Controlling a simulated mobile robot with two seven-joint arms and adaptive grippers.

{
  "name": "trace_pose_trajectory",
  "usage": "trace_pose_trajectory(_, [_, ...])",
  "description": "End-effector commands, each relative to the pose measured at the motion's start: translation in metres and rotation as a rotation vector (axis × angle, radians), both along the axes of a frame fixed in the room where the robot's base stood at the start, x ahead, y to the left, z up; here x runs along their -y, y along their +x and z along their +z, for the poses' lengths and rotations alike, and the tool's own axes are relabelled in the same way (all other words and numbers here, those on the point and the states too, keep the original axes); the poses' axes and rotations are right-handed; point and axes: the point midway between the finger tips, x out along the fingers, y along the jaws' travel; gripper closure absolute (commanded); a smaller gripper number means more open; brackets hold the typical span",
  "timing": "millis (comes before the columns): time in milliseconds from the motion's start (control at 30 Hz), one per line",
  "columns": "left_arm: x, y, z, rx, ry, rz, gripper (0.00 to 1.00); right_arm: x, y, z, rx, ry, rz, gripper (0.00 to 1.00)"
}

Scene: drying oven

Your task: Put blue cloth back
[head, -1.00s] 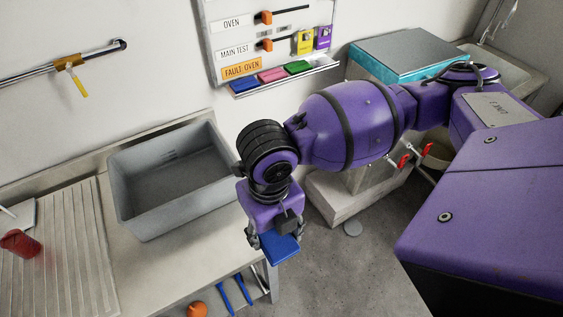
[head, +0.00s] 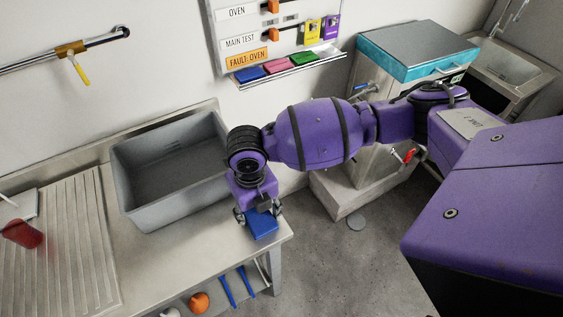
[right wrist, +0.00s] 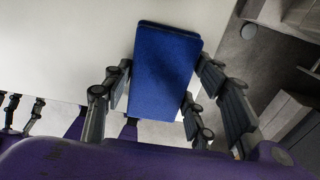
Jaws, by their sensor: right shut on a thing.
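The blue cloth (head: 262,227), a flat folded rectangle, is held in my right gripper (head: 259,214). In the head view it shows in front of the right end of the steel worktop. In the right wrist view the cloth (right wrist: 166,72) sits between the fingers (right wrist: 160,95), which are shut on it, and its far part sticks out past them. Whether it touches the worktop I cannot tell.
A grey basin (head: 170,170) stands on the worktop (head: 215,262), left of the gripper. Blue, pink and green pieces lie on a ledge (head: 290,66) below the wall board (head: 265,30). A teal-topped box (head: 415,52) stands at the back right.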

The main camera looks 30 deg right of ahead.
Motion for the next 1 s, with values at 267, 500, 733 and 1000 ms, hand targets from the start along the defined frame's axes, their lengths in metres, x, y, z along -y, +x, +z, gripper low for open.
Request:
trace_pose_trajectory(267, [0.000,0.000,0.000,0.000,0.000,0.000,0.44,-0.001,0.002,0.000,0.005,0.001,0.001,0.68])
trace_pose_trajectory(500, [0.001,0.000,0.000,0.001,-0.001,0.000,0.44,-0.001,0.002,0.000,0.007,0.001,0.001,0.29])
trace_pose_trajectory(733, [0.001,0.001,0.001,0.002,-0.002,0.001,0.44,-0.001,0.003,0.001,0.007,0.001,0.001,0.29])
trace_pose_trajectory(1000, [0.002,0.004,0.004,0.008,-0.004,0.001,0.44,-0.001,0.004,0.034,0.012,0.001,0.003,0.29])
